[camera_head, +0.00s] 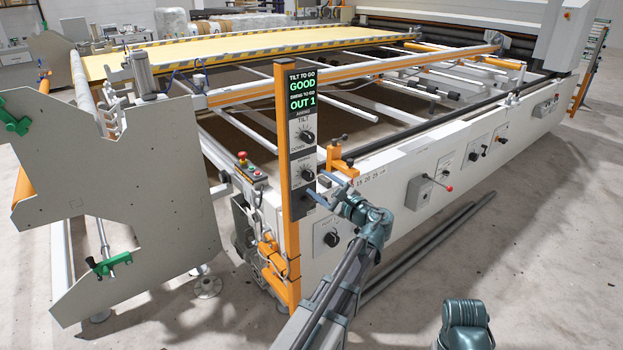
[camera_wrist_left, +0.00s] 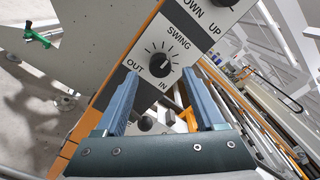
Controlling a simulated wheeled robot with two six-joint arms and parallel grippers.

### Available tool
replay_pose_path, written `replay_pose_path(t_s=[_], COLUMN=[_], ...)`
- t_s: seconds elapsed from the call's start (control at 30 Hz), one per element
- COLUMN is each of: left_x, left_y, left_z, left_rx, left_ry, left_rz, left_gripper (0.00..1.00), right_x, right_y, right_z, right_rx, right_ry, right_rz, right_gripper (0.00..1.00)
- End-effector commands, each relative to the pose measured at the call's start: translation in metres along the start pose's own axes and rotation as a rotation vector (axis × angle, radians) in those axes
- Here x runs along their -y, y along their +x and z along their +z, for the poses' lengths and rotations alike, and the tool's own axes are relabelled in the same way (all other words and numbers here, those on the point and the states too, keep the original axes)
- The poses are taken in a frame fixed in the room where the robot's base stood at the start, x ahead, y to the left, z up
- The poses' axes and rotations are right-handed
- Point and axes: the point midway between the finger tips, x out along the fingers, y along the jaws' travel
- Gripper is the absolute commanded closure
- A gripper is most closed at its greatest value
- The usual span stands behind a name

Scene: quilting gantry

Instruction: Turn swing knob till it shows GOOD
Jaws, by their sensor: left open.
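The swing knob (camera_head: 307,174) is a round black knob on the dark panel of the orange post. In the left wrist view the same knob (camera_wrist_left: 160,63) sits on a pale dial marked SWING, OUT and IN. The display (camera_head: 301,96) on the post reads GOOD under TILT TO GO and OUT 1 under the swing line. My left gripper (camera_head: 322,189) is open and empty at the panel, close to the knob. In the left wrist view the knob shows just beyond and between the fingertips; I cannot tell the exact gap.
The tilt knob (camera_head: 305,136) is above the swing knob. An orange clamp (camera_head: 342,160) stands right of the post. A red-buttoned control box (camera_head: 248,167) is on the left.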

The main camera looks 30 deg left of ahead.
Motion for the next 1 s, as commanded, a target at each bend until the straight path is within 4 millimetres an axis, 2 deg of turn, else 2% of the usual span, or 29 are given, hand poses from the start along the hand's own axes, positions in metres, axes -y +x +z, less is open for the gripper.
replay_pose_path(t_s=[0.1, 0.3, 0.7, 0.77, 1.0], left_x=[0.000, 0.001, 0.000, 0.000, 0.000], left_y=[0.021, 0.041, 0.046, 0.046, 0.046], left_z=[-0.001, -0.001, 0.000, 0.000, 0.000], left_rx=[0.001, -0.001, -0.002, -0.002, -0.002], left_ry=[0.000, 0.000, 0.000, 0.000, 0.000], left_rz=[0.001, 0.000, -0.001, -0.001, 0.000], left_gripper=[0.29, 0.29, 0.29, 0.36, 0.79], right_x=[0.000, 0.000, 0.000, 0.000, 0.000], right_y=[0.000, 0.000, 0.000, 0.000, 0.000], right_z=[0.000, 0.000, 0.000, 0.000, 0.000], right_rx=[0.000, 0.000, 0.000, 0.000, 0.000], right_ry=[0.000, 0.000, 0.000, 0.000, 0.000], right_rz=[0.000, 0.000, 0.000, 0.000, 0.000], right_gripper=[0.29, 0.29, 0.29, 0.29, 0.29])
